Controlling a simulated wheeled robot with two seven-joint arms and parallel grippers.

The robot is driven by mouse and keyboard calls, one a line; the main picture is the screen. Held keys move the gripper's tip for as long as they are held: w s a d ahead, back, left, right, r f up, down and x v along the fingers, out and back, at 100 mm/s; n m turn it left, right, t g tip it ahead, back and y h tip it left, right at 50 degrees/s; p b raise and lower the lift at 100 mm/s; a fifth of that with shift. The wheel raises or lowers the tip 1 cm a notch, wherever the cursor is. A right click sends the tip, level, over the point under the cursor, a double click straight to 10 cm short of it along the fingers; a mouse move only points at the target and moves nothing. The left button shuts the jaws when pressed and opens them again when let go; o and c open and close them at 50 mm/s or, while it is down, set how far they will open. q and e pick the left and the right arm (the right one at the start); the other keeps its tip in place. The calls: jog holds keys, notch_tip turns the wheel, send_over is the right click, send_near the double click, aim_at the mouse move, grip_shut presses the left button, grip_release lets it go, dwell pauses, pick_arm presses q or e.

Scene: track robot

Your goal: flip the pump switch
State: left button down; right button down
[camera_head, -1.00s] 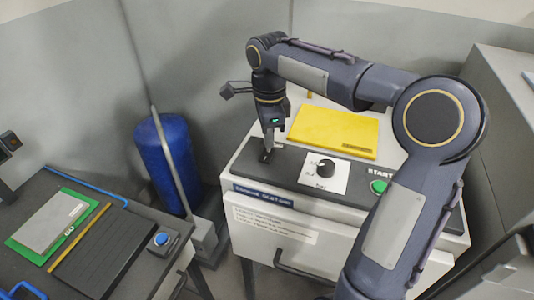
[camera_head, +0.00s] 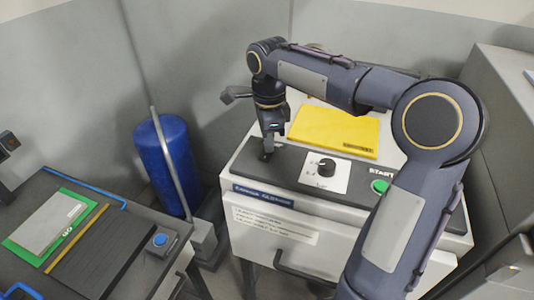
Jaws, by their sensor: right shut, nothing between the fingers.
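My right gripper (camera_head: 267,154) is shut with nothing held. It points down at the left end of the dark control panel (camera_head: 286,167) on the white machine. Its fingertips are at the small dark switch there, which they largely hide. I cannot tell whether they touch it or which way the switch is set. To the right on the panel are a black knob (camera_head: 327,166) on a white plate and a green START button (camera_head: 380,187). My left gripper is not in view.
A yellow panel (camera_head: 336,131) lies on top of the machine behind the controls. A blue cylinder (camera_head: 164,160) stands left of the machine. A side table at the lower left holds a green board (camera_head: 24,250) and a blue button (camera_head: 161,240). A grey cabinet (camera_head: 509,125) stands at right.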

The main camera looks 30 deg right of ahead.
jog(key=shift+r, duration=0.1)
notch_tip(320, 180, up, 7)
jog(key=p, duration=0.6)
jog(key=shift+p, duration=0.35)
jog(key=s+a+f+n+t+y, duration=0.2)
jog(key=s+a+f+n, duration=0.1)
jog(key=s+n, duration=0.7)
jog(key=s+a+f+n+t+y+b, duration=0.1)
jog(key=s+a+f+n+t, duration=0.2)
jog(key=s+n, duration=0.7)
jog(key=shift+s+a+f+t+y, duration=0.35)
jog(key=shift+s+a+f, duration=0.4)
jog(key=shift+s, duration=0.3)
